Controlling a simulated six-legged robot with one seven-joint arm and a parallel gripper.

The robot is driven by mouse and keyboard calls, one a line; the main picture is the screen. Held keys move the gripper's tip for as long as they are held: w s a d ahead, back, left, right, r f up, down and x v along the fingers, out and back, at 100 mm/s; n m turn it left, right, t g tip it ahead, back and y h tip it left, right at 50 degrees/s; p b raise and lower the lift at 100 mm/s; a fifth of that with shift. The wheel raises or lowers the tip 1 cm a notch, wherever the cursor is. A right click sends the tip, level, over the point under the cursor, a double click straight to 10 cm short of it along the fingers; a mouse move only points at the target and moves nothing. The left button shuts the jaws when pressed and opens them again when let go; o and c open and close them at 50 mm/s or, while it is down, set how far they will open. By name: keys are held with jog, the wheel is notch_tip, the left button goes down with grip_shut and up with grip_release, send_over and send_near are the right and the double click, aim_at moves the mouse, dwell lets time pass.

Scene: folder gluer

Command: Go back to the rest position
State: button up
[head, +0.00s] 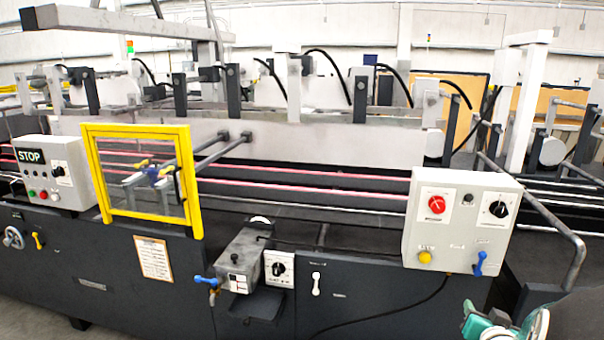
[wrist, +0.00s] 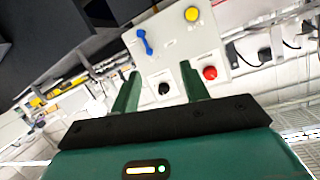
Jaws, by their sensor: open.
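My gripper is open and empty. In the wrist view its two green fingers (wrist: 160,88) stand apart, with the control box (wrist: 158,52) beyond them. That box shows a red knob (wrist: 210,73), a black knob (wrist: 164,88), a yellow button (wrist: 192,14) and a blue handle (wrist: 145,42). In the head view the same light grey control box (head: 462,222) is on the right of the machine. A green and white part of my arm (head: 505,322) shows at the lower right corner; the fingers cannot be made out there.
The folder gluer (head: 340,215) spans the view. A yellow-framed guard (head: 189,150) stands at the left, beside a box marked STOP (head: 52,185). A grey unit with a blue lever (head: 206,281) juts from the front. A bent grey rail (head: 570,255) is near my arm.

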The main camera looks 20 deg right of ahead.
jog(key=w+a+r+n+g+y, duration=0.2)
jog(key=w+a+r, duration=0.1)
jog(key=a, duration=0.7)
jog(key=w+a+r+n+g+y, duration=0.1)
jog(key=w+a+r+n, duration=0.15)
jog(key=a, duration=0.75)
jog(key=s+a+n+g+y, duration=0.1)
jog(key=s+a+y, duration=0.1)
jog(key=a, duration=0.4)
jog(key=s+a+r+n+g+y, duration=0.1)
jog(key=s+a+n+y, duration=0.1)
jog(key=s+a, duration=0.3)
jog(key=s+a+r+n+g+y, duration=0.1)
jog(key=s+a, duration=0.3)
jog(key=a, duration=0.5)
jog(key=shift+n+y, duration=0.5)
jog(key=shift+n, duration=0.25)
jog(key=shift+r, duration=0.1)
